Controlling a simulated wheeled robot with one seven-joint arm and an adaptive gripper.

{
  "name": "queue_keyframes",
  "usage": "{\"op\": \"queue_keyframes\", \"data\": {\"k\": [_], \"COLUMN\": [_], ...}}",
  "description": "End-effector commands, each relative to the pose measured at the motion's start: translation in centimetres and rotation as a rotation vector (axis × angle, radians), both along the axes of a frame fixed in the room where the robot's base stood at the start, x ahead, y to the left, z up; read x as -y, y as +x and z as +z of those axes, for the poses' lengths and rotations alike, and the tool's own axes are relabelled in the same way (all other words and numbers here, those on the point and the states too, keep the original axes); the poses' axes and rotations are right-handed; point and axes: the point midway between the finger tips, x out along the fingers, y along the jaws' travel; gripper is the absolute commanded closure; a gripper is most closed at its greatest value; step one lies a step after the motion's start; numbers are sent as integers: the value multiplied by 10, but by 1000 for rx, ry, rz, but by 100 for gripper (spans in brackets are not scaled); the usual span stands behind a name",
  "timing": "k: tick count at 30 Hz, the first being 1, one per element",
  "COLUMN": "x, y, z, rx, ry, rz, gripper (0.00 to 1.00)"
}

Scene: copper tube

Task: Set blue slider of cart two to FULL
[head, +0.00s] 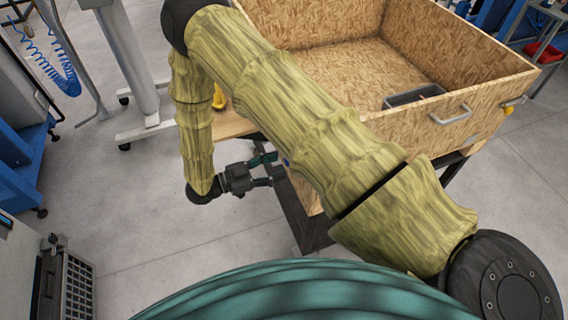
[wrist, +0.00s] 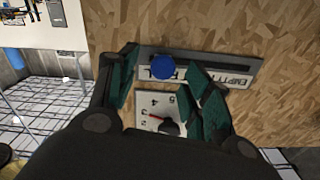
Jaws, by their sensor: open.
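The blue slider knob (wrist: 162,67) sits near the left end of a dark slot on a plate (wrist: 240,72) on the cart's wooden wall. The plate reads EMPTY, upside down, towards the right; lettering by the knob is partly covered, with an L visible. My gripper (wrist: 160,60) is open, its dark green fingers on either side of the knob; whether either touches it I cannot tell.
The cart has a metal handle (head: 451,117) and a grey bin (head: 412,95) inside.

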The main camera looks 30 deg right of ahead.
Motion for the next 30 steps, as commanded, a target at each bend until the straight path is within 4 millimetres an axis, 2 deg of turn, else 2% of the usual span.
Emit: {"op": "queue_keyframes", "data": {"k": [1, 6, 13, 18, 30], "x": [-11, -41, -70, -78, -78], "y": [1, 5, 8, 9, 9], "z": [-1, -1, -1, 0, 0], "rx": [0, 0, -1, -1, -1], "ry": [2, 1, 1, 0, 0], "rz": [2, 1, 0, -1, -1], "gripper": [51, 51, 51, 51, 51]}}
